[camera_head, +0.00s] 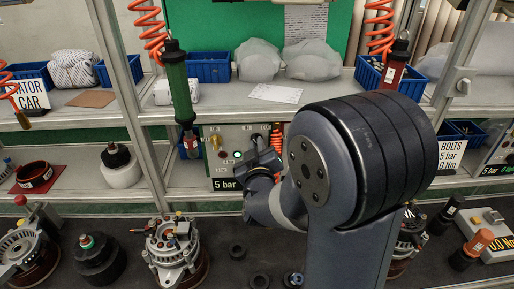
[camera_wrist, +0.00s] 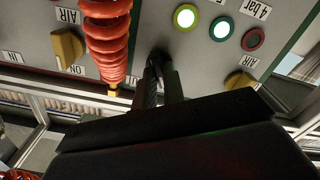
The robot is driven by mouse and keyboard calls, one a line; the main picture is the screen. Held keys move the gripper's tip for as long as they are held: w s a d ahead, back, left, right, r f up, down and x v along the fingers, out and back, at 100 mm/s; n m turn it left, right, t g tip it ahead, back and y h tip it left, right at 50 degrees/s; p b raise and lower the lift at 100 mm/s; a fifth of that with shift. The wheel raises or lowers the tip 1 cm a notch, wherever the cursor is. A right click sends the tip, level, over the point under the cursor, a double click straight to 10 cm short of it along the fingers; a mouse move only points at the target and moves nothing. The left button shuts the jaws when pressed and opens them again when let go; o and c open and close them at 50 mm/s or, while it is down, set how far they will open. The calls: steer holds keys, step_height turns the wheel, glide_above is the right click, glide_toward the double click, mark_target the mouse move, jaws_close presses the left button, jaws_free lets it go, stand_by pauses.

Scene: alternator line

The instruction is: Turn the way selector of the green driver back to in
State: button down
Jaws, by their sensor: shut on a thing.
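The green driver (camera_head: 179,88) hangs upright from an orange coiled hose at left of centre in the head view. To its right stands a grey control panel (camera_head: 232,136) marked 5 bar. My gripper (camera_head: 258,150) reaches this panel, largely hidden by my wrist and arm. In the wrist view my gripper (camera_wrist: 160,78) has its dark fingers close together at the panel face, shut on a small dark part that they mostly hide. I cannot clearly tell that this part is the way selector, nor which way it points.
In the wrist view an orange coiled hose (camera_wrist: 108,45) hangs close left of the fingers. Yellow knobs (camera_wrist: 68,47) (camera_wrist: 240,80), a lit green-ringed button (camera_wrist: 185,16) and a red button (camera_wrist: 253,40) are around them. Alternators (camera_head: 174,250) stand on the dark bench below.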

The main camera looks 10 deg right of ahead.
steer(key=c, duration=1.5)
jaws_free()
steer(key=s+a+b, duration=0.1)
steer(key=s+a, duration=0.1)
steer(key=s, duration=0.8)
steer(key=shift+s, duration=0.3)
steer(key=w+d+p, duration=0.1)
steer(key=w+d, duration=0.1)
steer(key=w, duration=0.8)
steer(key=shift+w, duration=0.3)
